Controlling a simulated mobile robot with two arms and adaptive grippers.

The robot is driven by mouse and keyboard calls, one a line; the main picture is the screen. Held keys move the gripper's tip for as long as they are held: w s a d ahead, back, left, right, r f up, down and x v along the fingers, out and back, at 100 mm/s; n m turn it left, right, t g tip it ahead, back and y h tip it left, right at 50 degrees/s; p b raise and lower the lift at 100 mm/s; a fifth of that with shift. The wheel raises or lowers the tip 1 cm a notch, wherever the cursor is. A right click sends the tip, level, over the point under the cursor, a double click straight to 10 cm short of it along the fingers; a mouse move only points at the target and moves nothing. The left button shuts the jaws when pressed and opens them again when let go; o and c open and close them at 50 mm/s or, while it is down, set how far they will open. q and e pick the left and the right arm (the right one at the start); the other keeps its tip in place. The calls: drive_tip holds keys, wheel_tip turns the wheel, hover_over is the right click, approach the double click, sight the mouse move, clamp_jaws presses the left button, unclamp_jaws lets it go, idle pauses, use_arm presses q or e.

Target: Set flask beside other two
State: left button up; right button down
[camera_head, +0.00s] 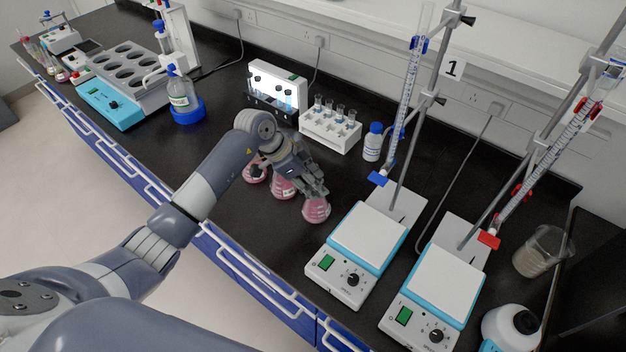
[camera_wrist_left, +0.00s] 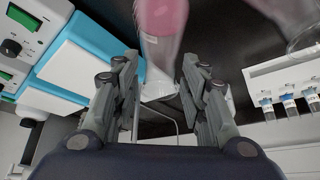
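Three conical flasks with pink liquid are in a short row on the black bench in the head view: the left flask (camera_head: 255,174), the middle flask (camera_head: 283,188) and the right flask (camera_head: 316,209). My left gripper (camera_head: 318,188) is at the top of the right flask, which looks upright. My right gripper is not in view.
Two stirrer plates (camera_head: 366,240) (camera_head: 446,284) with burette stands are right of the flasks. A white tube rack (camera_head: 330,130) and a small bottle (camera_head: 373,142) stand behind. Bare bench lies between flasks and rack.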

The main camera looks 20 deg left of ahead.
use_arm(q)
drive_tip(key=shift+r, duration=0.1)
drive_tip(key=b+v, duration=0.2)
drive_tip(key=v, duration=1)
drive_tip(key=shift+b, duration=0.35)
